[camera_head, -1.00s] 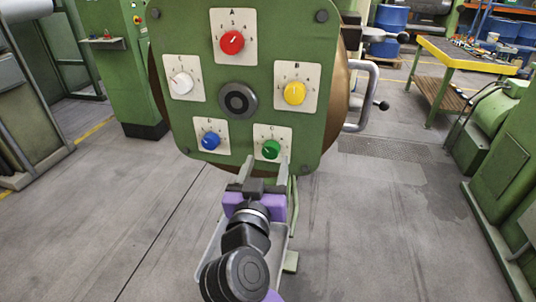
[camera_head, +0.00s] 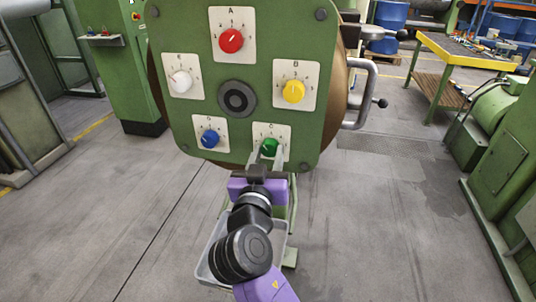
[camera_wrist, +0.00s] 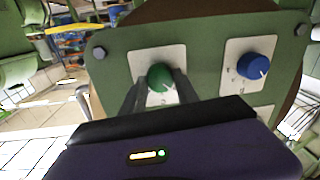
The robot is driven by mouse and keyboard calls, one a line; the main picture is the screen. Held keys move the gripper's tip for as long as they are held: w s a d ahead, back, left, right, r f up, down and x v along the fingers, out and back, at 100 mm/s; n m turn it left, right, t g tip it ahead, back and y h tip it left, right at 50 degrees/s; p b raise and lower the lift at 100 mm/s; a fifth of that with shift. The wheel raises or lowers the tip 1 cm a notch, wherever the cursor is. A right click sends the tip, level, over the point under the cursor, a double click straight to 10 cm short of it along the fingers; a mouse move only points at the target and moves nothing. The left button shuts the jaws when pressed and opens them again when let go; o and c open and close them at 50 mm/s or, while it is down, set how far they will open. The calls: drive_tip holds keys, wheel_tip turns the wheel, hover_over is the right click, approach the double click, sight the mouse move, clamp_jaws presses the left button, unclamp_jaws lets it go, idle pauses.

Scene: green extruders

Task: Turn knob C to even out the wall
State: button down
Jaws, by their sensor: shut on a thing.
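Knob C is the green knob (camera_head: 269,147) on a white plate at the lower right of the green panel (camera_head: 190,110). It also shows in the wrist view (camera_wrist: 160,77), at the centre. My gripper (camera_head: 267,155) reaches up to it from below, and its two grey fingers (camera_wrist: 155,92) stand on either side of the knob, shut on it. The fingers cover part of the plate's scale. The "C" label shows above the knob in the head view. I cannot read the knob's exact setting.
Other knobs share the panel: red A (camera_head: 231,41) at the top, yellow B (camera_head: 293,91) at right, white (camera_head: 180,81) at left, blue (camera_head: 209,138) at lower left. A black ring (camera_head: 237,99) is in the middle. A metal handle (camera_head: 365,95) sticks out at right.

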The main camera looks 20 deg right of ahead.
drive_tip(key=n+p, duration=0.2)
drive_tip(key=n, duration=0.2)
drive_tip(key=shift+r, duration=0.15)
drive_tip(key=shift+n+p, duration=1.05)
drive_tip(key=shift+n, duration=0.75)
drive_tip(key=c, duration=0.9)
unclamp_jaws()
drive_tip(key=shift+a, duration=0.1)
drive_tip(key=b+v, duration=0.1)
drive_tip(key=v, duration=0.6)
drive_tip(key=shift+s+a, duration=0.2)
drive_tip(key=shift+s, duration=0.1)
